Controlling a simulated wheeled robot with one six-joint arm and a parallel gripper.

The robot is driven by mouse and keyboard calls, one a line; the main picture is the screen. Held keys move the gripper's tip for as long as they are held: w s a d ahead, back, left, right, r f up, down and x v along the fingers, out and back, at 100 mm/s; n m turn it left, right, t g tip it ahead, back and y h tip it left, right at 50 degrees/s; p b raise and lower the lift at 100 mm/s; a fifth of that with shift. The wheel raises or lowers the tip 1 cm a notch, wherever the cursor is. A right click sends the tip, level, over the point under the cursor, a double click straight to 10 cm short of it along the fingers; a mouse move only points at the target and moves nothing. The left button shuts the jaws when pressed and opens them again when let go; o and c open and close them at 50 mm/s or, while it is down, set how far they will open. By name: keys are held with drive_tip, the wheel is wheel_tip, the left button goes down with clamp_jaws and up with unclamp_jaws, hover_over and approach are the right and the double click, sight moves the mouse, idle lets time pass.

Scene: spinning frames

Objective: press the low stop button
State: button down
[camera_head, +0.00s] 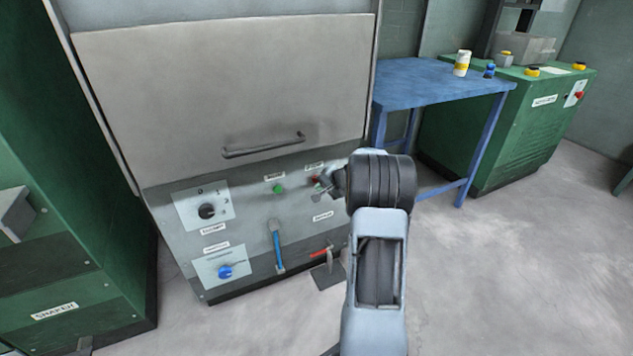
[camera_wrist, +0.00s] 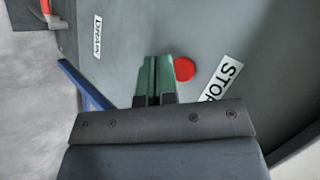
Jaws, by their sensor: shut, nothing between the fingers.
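The red stop button (camera_wrist: 184,69) shows in the wrist view on the grey panel, beside a white label reading STO (camera_wrist: 222,82), its end cut off. In the head view the red button (camera_head: 316,181) is a small spot partly hidden by my gripper. My gripper (camera_wrist: 154,60) is shut and empty, its green fingertips together just left of the button in the wrist view. I cannot tell whether the tips touch the panel. In the head view my gripper (camera_head: 322,190) is in front of the panel's upper right part.
A green button (camera_head: 278,189), a rotary switch (camera_head: 207,211), a blue knob (camera_head: 225,272), a blue-handled lever (camera_head: 277,247) and a red-handled drain valve (camera_head: 320,253) are on the panel. A handle (camera_head: 263,146) sticks out above. A blue table (camera_head: 430,84) stands right.

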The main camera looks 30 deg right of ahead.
drive_tip(key=shift+s+a+b, duration=0.15)
drive_tip(key=shift+s+b, duration=0.45)
drive_tip(key=shift+s, duration=0.5)
drive_tip(key=shift+s+a+b, duration=0.15)
drive_tip(key=shift+s+b, duration=0.4)
drive_tip(key=shift+s, duration=0.55)
